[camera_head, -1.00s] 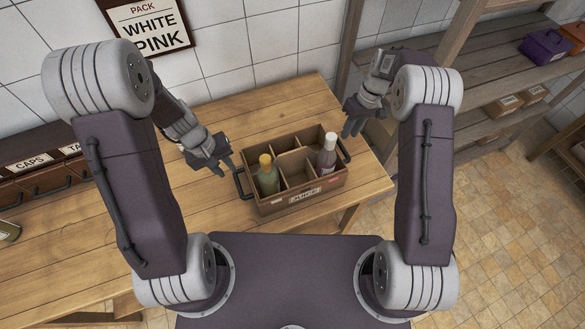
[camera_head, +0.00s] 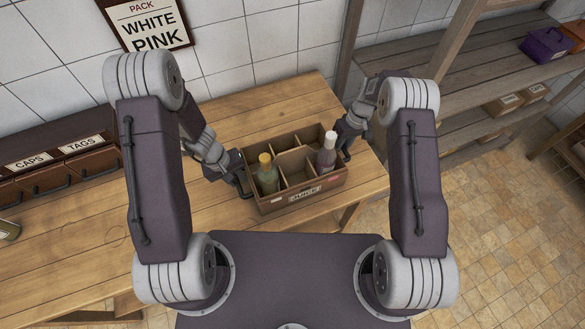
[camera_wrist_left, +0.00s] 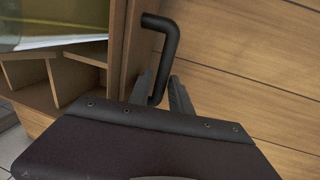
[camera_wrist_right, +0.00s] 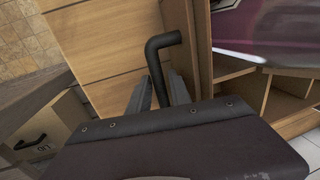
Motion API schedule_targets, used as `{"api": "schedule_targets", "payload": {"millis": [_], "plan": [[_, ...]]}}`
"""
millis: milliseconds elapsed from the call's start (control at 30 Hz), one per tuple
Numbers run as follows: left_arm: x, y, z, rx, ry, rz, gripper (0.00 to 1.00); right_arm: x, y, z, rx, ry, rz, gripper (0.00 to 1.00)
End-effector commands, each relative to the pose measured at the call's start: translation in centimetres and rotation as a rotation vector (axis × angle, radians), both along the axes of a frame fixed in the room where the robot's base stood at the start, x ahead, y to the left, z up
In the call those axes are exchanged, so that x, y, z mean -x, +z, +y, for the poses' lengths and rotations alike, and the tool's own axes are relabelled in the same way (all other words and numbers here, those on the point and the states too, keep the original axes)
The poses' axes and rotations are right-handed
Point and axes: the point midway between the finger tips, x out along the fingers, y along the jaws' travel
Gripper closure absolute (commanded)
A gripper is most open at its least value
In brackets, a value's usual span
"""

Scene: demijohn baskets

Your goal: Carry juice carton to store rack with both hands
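The juice carton is a brown wooden divided crate (camera_head: 270,207) with a JUICE label, standing on the wooden table. A yellow-capped green bottle (camera_head: 267,178) sits in its left part and a white-capped dark bottle (camera_head: 326,158) in its right part. My left gripper (camera_head: 243,186) is at the crate's left end; in the left wrist view its open fingers (camera_wrist_left: 161,95) stand either side of the black handle (camera_wrist_left: 170,42). My right gripper (camera_head: 343,152) is at the right end; in the right wrist view its open fingers (camera_wrist_right: 160,93) straddle the other black handle (camera_wrist_right: 163,42). Whether the fingers touch the handles is unclear.
The wooden table (camera_head: 80,260) has free room left of the crate. Drawers (camera_head: 84,165) marked CAPS and TAGS stand at the back left. A wooden rack (camera_head: 470,85) is at the right, with a purple box (camera_head: 543,46) and small cartons (camera_head: 503,104). Tiled floor lies between.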

Motion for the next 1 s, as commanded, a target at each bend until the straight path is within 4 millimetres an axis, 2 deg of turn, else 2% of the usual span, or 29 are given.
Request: {"api": "schedule_targets", "payload": {"millis": [133, 167, 233, 267, 1000], "plan": [[-0.01, 0.01, 0.0, 0.0, 0.0, 0.0, 0.75, 0.0, 0.02, 0.0, 0.0, 0.0, 0.0, 0.75], [0.0, 0.01, -0.01, 0.0, 0.0, 0.0, 0.78, 0.0, 0.02, 0.0, 0.0, 0.0, 0.0, 0.78], [0.0, 0.02, -0.01, 0.0, 0.0, 0.0, 0.98, 0.0, 0.03, -0.01, 0.0, 0.0, 0.0, 0.98], [0.0, 0.02, -0.01, 0.0, 0.0, 0.0, 1.0, -0.01, 0.03, -0.01, 0.0, 0.0, 0.0, 1.0], [0.01, 0.05, 0.02, 0.0, 0.0, 0.0, 1.0, -0.03, 0.07, -0.06, 0.001, 0.0, 0.0, 1.0]]}}
